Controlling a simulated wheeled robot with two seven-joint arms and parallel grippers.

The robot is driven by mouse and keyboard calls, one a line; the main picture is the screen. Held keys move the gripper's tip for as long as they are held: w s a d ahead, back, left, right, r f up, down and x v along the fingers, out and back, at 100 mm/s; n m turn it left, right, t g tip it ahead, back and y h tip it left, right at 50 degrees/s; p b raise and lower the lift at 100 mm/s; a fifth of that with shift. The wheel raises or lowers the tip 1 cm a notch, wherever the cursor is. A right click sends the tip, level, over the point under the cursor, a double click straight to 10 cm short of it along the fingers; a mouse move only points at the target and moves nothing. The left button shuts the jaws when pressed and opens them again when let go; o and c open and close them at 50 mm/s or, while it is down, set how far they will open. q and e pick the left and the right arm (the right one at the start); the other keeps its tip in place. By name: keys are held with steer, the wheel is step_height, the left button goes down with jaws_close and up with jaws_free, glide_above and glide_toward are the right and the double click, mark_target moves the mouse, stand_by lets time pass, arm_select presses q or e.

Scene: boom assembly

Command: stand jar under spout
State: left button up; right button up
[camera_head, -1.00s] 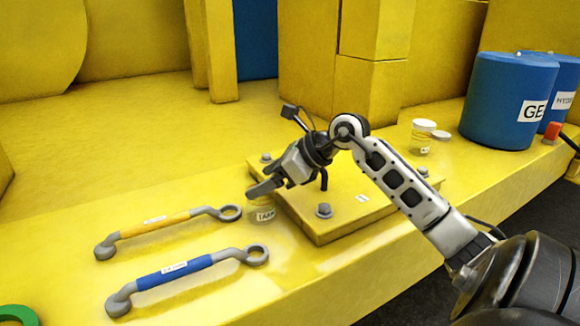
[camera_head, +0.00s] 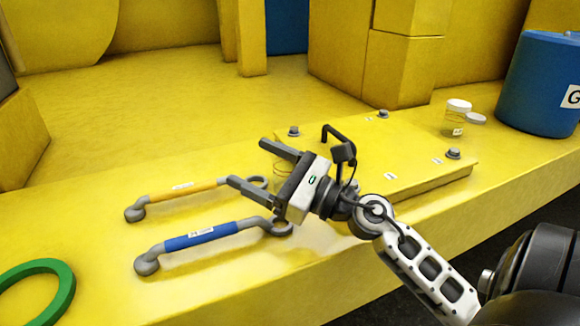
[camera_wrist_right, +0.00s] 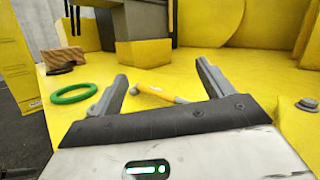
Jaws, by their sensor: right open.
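My left gripper is not in view.
A raised yellow plate (camera_head: 410,150) with bolts lies right of the gripper. A yellow-handled wrench (camera_head: 185,189) and a blue-handled wrench (camera_head: 205,236) lie left, near a green ring (camera_head: 62,275). A blue drum (camera_head: 535,85) stands at right. The deck behind the wrenches is clear.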

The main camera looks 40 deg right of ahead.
steer(key=s+f+m+t+h, duration=0.1)
steer(key=s+m+t+h, duration=0.15)
steer(key=m+h, duration=0.6)
steer(key=m+g+h, duration=0.5)
steer(key=h, duration=0.5)
glide_toward(287, 164)
steer(key=shift+s+a+f+p, duration=0.3)
steer(key=shift+s+f+p, duration=0.15)
steer(key=shift+s+f, duration=0.3)
steer(key=shift+w+d+f+g, duration=0.1)
steer(key=shift+d+g, duration=0.05)
steer(key=shift+g, duration=0.2)
steer(key=p+x, duration=0.2)
steer(key=x, duration=1.3)
steer(key=shift+p, duration=0.3)
steer(key=shift+w+d, duration=0.1)
steer(key=shift+w, duration=0.15)
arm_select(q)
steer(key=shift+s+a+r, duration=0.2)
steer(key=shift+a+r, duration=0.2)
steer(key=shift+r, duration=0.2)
arm_select(e)
steer(key=shift+c, duration=0.3)
